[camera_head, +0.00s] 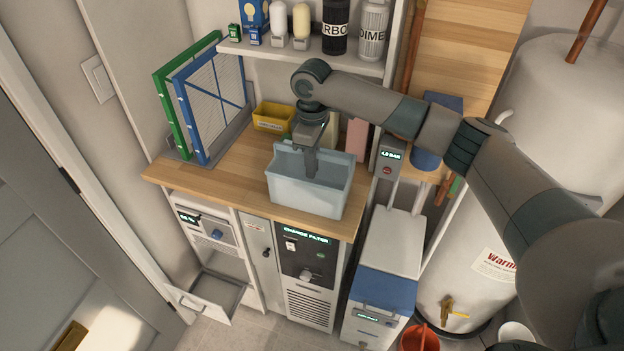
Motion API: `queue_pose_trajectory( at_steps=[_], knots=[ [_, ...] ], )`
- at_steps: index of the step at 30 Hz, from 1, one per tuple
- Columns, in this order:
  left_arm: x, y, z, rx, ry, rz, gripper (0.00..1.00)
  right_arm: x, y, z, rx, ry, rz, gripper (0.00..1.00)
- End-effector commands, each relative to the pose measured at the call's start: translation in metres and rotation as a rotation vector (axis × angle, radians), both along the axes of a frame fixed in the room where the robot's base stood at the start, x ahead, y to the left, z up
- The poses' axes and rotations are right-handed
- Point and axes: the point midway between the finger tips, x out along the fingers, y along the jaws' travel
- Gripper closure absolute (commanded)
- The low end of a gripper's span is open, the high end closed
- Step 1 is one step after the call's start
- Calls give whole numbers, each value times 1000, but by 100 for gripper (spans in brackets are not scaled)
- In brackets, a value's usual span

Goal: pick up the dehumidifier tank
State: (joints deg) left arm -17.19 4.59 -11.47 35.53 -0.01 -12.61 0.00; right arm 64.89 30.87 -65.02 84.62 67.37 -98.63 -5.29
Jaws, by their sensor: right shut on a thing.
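The dehumidifier tank (308,196) is a pale blue, open-topped translucent bin at the front of the wooden counter. It looks upright. I cannot tell whether its base touches the counter. My right gripper (311,168) points down from above, with its fingers at the tank's opening, and is shut on the tank. The exact grip point is partly hidden by the gripper itself. My left gripper is out of view.
Green and blue framed filters (212,105) stand at the counter's left. A yellow bin (272,117) sits behind the tank. A shelf (300,53) with bottles hangs above. A white cabinet with a blue front (386,287) and a large white boiler (545,105) stand at right.

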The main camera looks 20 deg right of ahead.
Motion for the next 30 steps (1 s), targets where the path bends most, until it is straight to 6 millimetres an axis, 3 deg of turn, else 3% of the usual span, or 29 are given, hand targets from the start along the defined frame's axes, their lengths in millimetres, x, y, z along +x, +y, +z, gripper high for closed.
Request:
queue_pose_trajectory(
  at_steps=[11,20,30],
  knots=[
    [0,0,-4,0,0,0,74,1,0,5,0,-1,0,100],
    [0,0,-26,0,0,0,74,2,1,39,2,-5,1,100],
    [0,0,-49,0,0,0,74,-48,-45,77,0,-4,-1,100]
  ],
)
